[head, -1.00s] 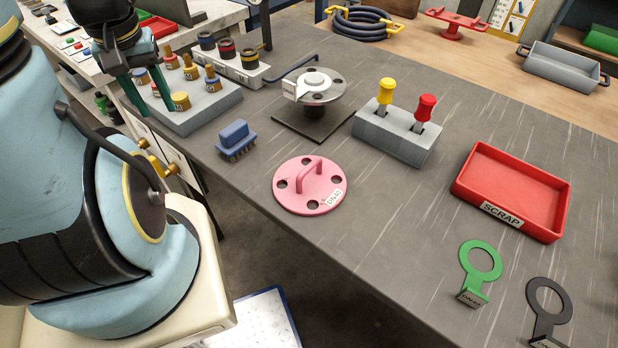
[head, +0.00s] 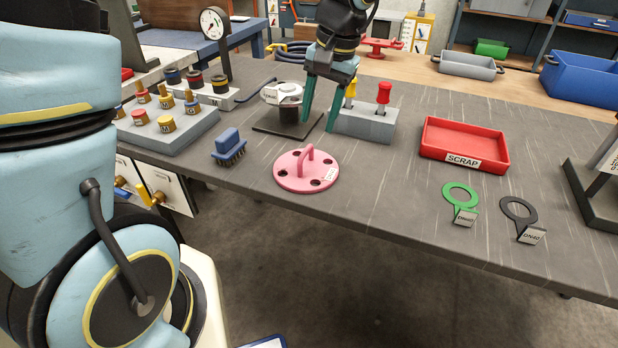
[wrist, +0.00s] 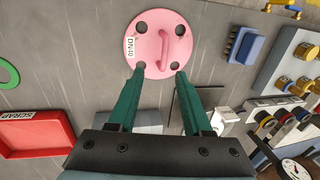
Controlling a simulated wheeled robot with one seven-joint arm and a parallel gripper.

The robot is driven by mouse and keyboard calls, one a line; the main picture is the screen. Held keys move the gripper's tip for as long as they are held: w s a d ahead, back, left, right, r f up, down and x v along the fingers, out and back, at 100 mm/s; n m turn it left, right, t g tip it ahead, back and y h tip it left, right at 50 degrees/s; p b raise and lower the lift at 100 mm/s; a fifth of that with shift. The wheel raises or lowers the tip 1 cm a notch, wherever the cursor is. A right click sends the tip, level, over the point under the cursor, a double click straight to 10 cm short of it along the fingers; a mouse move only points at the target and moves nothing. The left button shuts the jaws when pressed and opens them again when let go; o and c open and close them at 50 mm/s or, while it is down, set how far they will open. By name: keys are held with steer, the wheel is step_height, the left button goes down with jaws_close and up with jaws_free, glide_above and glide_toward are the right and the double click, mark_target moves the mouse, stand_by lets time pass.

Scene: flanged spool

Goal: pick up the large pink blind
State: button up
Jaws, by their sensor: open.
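The large pink blind (head: 292,178) is a round disc with several bolt holes, a raised handle and a white tag. It lies flat on the grey bench near its front edge. In the wrist view the pink blind (wrist: 150,52) shows ahead of the fingertips, with its handle on the right side of the disc. My gripper (head: 320,120) is open, with two green fingers pointing down, above the bench and behind the blind in the head view. In the wrist view my gripper (wrist: 160,72) is empty, its fingertips overlapping the blind's near edge in the picture; contact cannot be told.
A blue brush (head: 229,146) lies left of the blind. A red scrap tray (head: 464,145), a green ring (head: 461,197) and a black ring (head: 519,213) are to the right.

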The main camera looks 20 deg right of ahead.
mark_target(306, 149)
steer(key=f, duration=0.4)
steer(key=shift+w+a+f, duration=0.15)
steer(key=shift+w+a, duration=0.1)
steer(key=shift+a, duration=0.1)
steer(key=shift+w+a+f+p, duration=0.15)
steer(key=shift+a+f+p, duration=0.15)
steer(key=shift+f, duration=0.55)
steer(key=shift+w+a+f+p, duration=0.2)
steer(key=shift+f+p, duration=0.05)
steer(key=shift+f, duration=0.6)
steer(key=shift+w+a+f+p, duration=0.15)
steer(key=shift+a+f+p, duration=0.15)
steer(key=shift+f, duration=0.55)
steer(key=shift+c, duration=0.3)
jaws_close()
steer(key=shift+d+r, duration=0.1)
